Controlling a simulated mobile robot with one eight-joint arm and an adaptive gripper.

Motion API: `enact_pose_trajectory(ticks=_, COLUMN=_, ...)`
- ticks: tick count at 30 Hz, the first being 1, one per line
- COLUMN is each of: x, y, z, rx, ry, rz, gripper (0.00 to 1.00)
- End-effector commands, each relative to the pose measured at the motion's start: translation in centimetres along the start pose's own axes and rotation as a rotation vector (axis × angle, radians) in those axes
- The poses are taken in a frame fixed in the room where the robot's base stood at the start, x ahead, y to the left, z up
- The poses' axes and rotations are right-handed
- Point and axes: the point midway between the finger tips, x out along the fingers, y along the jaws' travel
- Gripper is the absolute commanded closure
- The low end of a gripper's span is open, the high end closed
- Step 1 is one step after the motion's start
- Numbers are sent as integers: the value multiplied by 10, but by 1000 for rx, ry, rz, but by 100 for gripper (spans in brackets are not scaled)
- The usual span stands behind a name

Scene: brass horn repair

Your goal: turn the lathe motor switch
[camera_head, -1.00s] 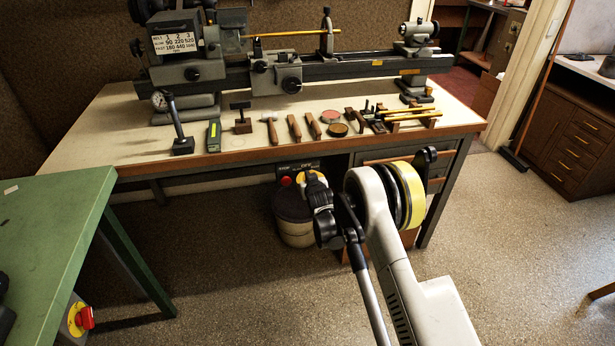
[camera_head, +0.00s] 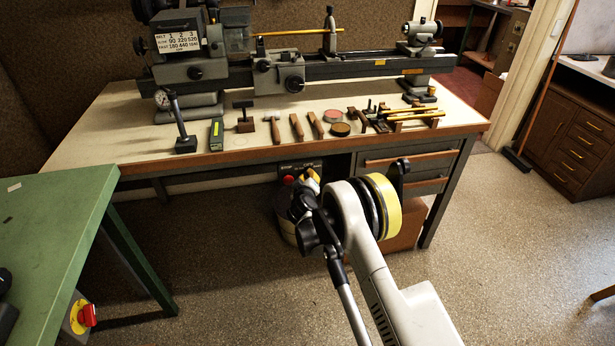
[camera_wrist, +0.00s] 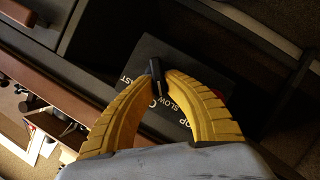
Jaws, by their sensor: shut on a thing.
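The lathe motor switch shows in the wrist view as a small black knob (camera_wrist: 156,70) on a dark panel (camera_wrist: 148,50) with white lettering including SLOW and FAST. My gripper's two yellow fingers (camera_wrist: 158,80) are closed around the knob, one on each side, and hold it. In the head view, the panel (camera_head: 312,164) sits under the lathe bench's front edge. My gripper (camera_head: 312,181) is in front of it there, and my wrist hides the knob. A red button (camera_head: 288,180) is on the panel, left of my gripper.
The lathe (camera_head: 290,72) stands on the bench (camera_head: 130,125) above, with several hand tools along its front. Drawers (camera_head: 408,162) are right of the panel. A bin (camera_head: 287,222) stands below my wrist. A green table (camera_head: 50,215) is at left. The floor at right is open.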

Motion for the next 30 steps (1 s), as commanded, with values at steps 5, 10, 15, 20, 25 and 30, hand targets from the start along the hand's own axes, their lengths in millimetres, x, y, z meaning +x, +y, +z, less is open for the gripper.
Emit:
enact_pose_trajectory(ticks=5, x=0, y=0, z=0, rx=-13, ry=-1, rz=6, gripper=100)
enact_pose_trajectory(ticks=10, x=0, y=0, z=0, rx=-13, ry=-1, rz=6, gripper=100)
enact_pose_trajectory(ticks=15, x=0, y=0, z=0, rx=-13, ry=-1, rz=6, gripper=77)
enact_pose_trajectory(ticks=20, x=0, y=0, z=0, rx=-13, ry=0, rz=5, gripper=66)
enact_pose_trajectory(ticks=25, x=0, y=0, z=0, rx=-13, ry=0, rz=5, gripper=66)
enact_pose_trajectory(ticks=30, x=-16, y=-1, z=0, rx=-13, ry=1, rz=4, gripper=66)
